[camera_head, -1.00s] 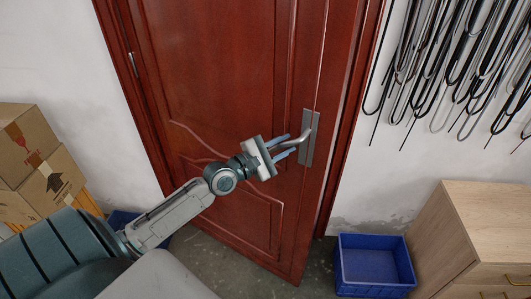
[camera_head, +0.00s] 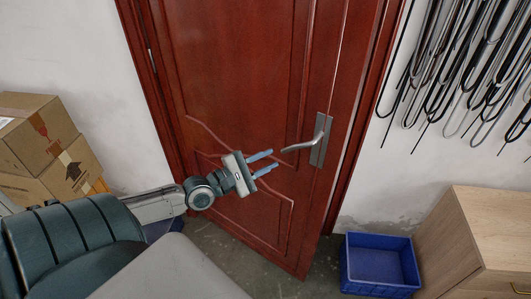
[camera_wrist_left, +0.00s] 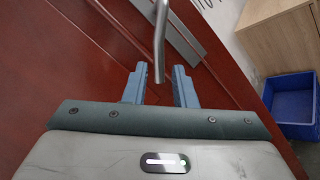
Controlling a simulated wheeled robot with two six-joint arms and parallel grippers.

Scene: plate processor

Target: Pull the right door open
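The red-brown door (camera_head: 240,90) stands slightly ajar, its lower right corner out from the frame. Its silver lever handle (camera_head: 303,144) sits on a grey plate near the right edge and points left. My left gripper (camera_head: 275,160) is open and empty, just left of and below the lever tip, apart from it. In the left wrist view the lever (camera_wrist_left: 159,45) hangs down from the top, its end lined up with the gap between the open fingers (camera_wrist_left: 159,84). My right gripper is in no view.
A blue bin (camera_head: 376,266) stands on the floor right of the door, beside a wooden cabinet (camera_head: 490,225). Cardboard boxes (camera_head: 45,150) are stacked at the left. Dark metal hooks (camera_head: 470,60) hang on the right wall. Some floor in front of the door is clear.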

